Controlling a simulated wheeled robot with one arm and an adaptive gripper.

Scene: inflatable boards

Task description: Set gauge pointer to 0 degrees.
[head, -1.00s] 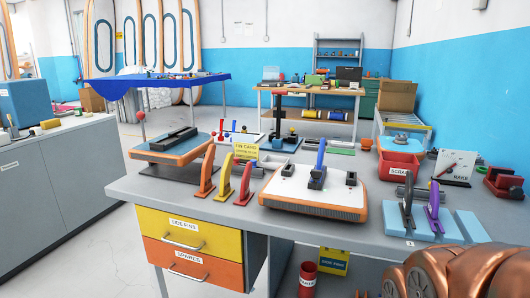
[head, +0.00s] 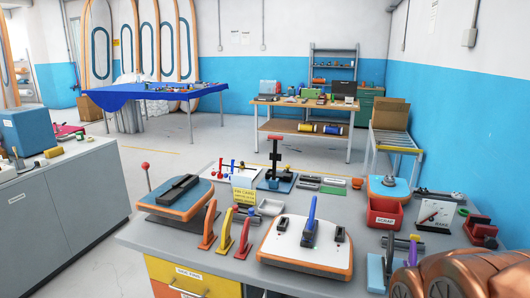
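A small white upright gauge plate (head: 437,213) stands on a dark base on the right side of the grey workbench. It carries lettering that looks like RAKE. A thin reddish pointer (head: 430,217) lies slanted across the plate, its angle too small to read. My copper-coloured arm fills the lower right corner, in front of the bench and nearer than the gauge. My gripper is not in view, so its state is hidden.
A red scrap bin (head: 384,216) stands just left of the gauge, and a red clamp-like tool (head: 480,229) on its right. A purple fin (head: 413,248) stands in front. A white board with a blue fin (head: 306,246) lies mid-bench.

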